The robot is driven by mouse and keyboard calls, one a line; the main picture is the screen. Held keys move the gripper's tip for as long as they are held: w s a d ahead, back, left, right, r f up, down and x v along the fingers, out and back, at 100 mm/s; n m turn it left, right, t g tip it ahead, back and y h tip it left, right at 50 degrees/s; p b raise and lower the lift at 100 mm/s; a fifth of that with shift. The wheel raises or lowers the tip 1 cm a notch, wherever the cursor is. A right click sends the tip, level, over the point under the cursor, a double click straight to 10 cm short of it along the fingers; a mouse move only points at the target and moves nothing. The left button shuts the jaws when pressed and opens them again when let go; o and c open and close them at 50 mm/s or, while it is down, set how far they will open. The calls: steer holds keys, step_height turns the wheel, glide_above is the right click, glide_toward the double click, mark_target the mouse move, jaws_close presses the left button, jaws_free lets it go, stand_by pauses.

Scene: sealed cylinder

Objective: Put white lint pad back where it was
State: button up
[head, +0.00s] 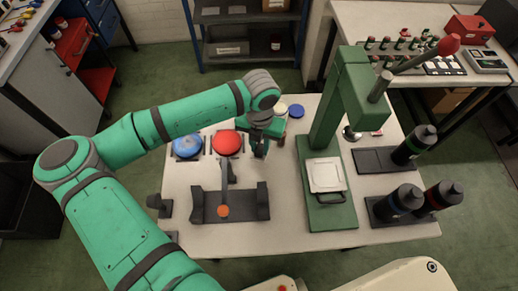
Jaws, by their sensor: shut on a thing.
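My gripper (261,151) is at the back middle of the table, just right of a red round piece. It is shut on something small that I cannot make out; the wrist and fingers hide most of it. A pale round piece (281,108) shows partly behind my gripper. A white square piece (326,175) lies on the base of the green press. I cannot tell for sure which of these, or the held thing, is the white lint pad.
Red (228,142) and blue (187,146) round pieces lie left of my gripper. A dark cradle (250,207) is in front. The green press (345,95) stands close on the right. Black bottles (405,197) stand at the table's right.

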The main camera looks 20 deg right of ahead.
mark_target(259, 147)
steer(key=shift+w+f, duration=0.15)
steer(key=shift+f, duration=0.05)
steer(key=shift+w+f, duration=0.15)
steer(key=shift+f, duration=0.75)
steer(key=shift+w+f, duration=0.1)
steer(key=shift+f, duration=0.8)
steer(key=shift+f, duration=0.15)
steer(key=o, duration=1)
step_height(259, 147, up, 12)
steer(key=shift+r, duration=0.2)
